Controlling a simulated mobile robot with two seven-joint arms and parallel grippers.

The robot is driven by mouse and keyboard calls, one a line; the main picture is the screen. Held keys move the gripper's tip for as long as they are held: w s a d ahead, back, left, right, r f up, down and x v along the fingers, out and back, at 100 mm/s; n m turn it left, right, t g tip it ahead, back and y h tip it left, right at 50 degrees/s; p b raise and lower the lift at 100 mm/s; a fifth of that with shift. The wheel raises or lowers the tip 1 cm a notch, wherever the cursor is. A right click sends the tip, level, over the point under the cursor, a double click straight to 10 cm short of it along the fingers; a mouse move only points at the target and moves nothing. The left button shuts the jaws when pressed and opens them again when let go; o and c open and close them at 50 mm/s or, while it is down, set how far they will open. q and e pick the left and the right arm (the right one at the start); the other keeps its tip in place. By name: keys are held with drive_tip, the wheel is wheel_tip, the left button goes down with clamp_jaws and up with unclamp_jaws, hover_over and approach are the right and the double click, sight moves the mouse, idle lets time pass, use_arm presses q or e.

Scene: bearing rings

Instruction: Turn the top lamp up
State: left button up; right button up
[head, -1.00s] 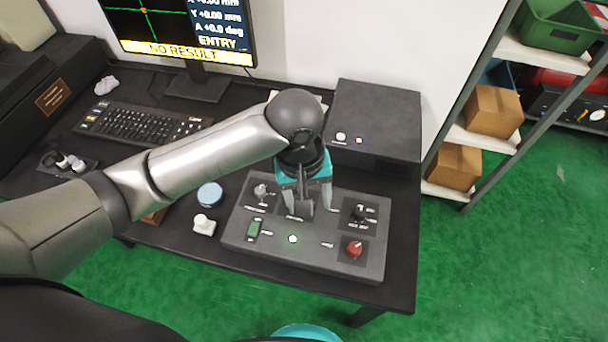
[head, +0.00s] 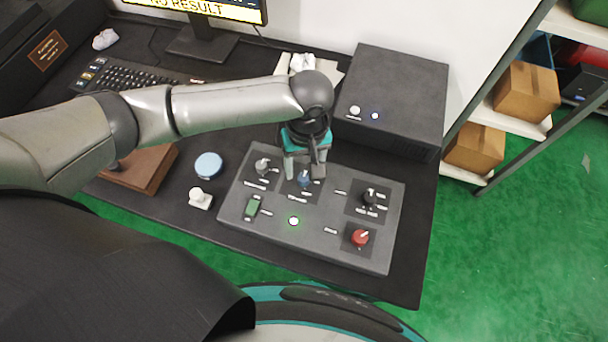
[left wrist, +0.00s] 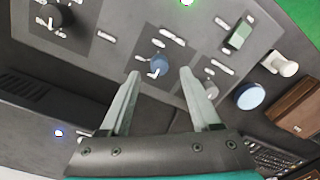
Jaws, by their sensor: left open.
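The dark grey control panel (head: 330,255) lies on the desk with several knobs and switches. A blue knob (head: 304,181) sits in its back middle part; the blue knob (left wrist: 159,64) also shows in the left wrist view. My left gripper (head: 304,171) is open and empty, just behind and above the blue knob. In the left wrist view, the knob appears between and just beyond the fingertips of the gripper (left wrist: 160,73); I see no contact. The labels are too small to read, so I cannot tell which control is the top lamp's. My right gripper is not in view.
A grey knob (head: 262,165), black knob (head: 369,196), red knob (head: 361,237), green switch (head: 252,207) and lit button (head: 293,221) share the panel. A dark box (head: 395,90) stands behind it. A blue disc (head: 208,165) and white joystick-like piece (head: 200,198) lie left.

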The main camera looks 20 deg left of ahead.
sight(304, 177)
use_arm(q)
drive_tip(key=shift+f+b, duration=0.45)
drive_tip(key=shift+f, duration=1.45)
clamp_jaws()
